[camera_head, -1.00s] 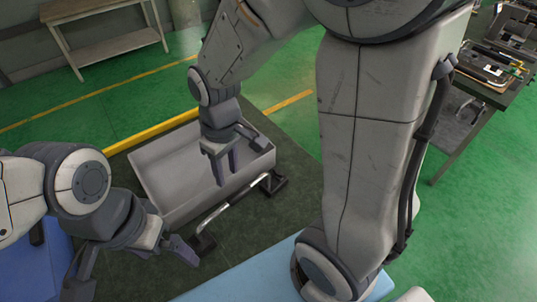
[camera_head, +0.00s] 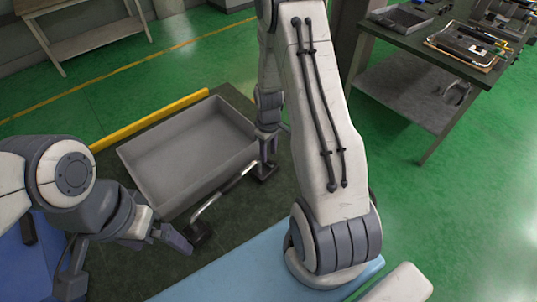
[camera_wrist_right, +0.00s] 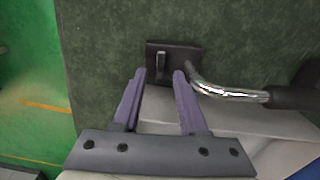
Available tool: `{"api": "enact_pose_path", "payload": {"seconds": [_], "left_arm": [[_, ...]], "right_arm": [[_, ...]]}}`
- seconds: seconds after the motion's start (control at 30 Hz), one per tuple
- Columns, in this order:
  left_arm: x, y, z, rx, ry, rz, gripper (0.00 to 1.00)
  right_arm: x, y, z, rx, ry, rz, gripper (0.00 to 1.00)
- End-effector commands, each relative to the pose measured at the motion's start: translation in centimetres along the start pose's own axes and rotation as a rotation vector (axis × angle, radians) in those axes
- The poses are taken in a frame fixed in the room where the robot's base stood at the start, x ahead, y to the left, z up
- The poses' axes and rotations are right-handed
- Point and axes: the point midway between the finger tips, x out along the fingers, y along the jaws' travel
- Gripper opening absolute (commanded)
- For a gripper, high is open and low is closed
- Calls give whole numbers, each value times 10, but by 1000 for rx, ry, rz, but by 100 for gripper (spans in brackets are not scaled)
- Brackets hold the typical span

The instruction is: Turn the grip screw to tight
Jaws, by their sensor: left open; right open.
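The grip screw cannot be told for certain. A small grey upright tab (camera_wrist_right: 160,65) on a dark block (camera_wrist_right: 180,52) in the right wrist view may be it. The right gripper (camera_wrist_right: 158,76) is open and empty there, with its purple fingertips on either side of the tab's near end. In the head view the right gripper (camera_head: 267,152) is partly hidden at the tray's right corner, by the dark block. A bent chrome bar (camera_wrist_right: 222,93) runs right from beside the block; it also shows in the head view (camera_head: 222,190). The left gripper (camera_head: 178,241) is open and empty near the bar's near end.
A grey open tray (camera_head: 185,150) beside the bar looks empty. A yellow bar (camera_head: 150,118) lies behind it. A light blue surface (camera_head: 235,268) is in front. A dark table (camera_head: 410,35) with several parts stands at the back right, and a bench (camera_head: 90,40) at the back left.

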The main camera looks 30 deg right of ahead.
Motion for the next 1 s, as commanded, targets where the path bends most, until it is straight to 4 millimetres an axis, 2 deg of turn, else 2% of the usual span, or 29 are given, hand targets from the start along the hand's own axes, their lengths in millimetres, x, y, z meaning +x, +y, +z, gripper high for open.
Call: {"api": "enact_pose_path", "payload": {"seconds": [0.2,0.53,0.57,0.6,0.67,1.0], "left_arm": [[-4,0,0,0,0,0,100],[-4,0,0,0,0,0,100],[-4,0,0,0,0,0,100],[-4,0,0,0,0,0,100],[-4,0,0,0,0,0,100],[-4,0,0,0,0,0,100]], "right_arm": [[21,0,0,0,-1,-1,42],[25,0,0,0,1,0,42],[25,0,0,0,1,0,35],[25,0,0,0,1,0,20],[25,0,0,0,0,0,0],[25,0,0,17,0,0,0]]}}
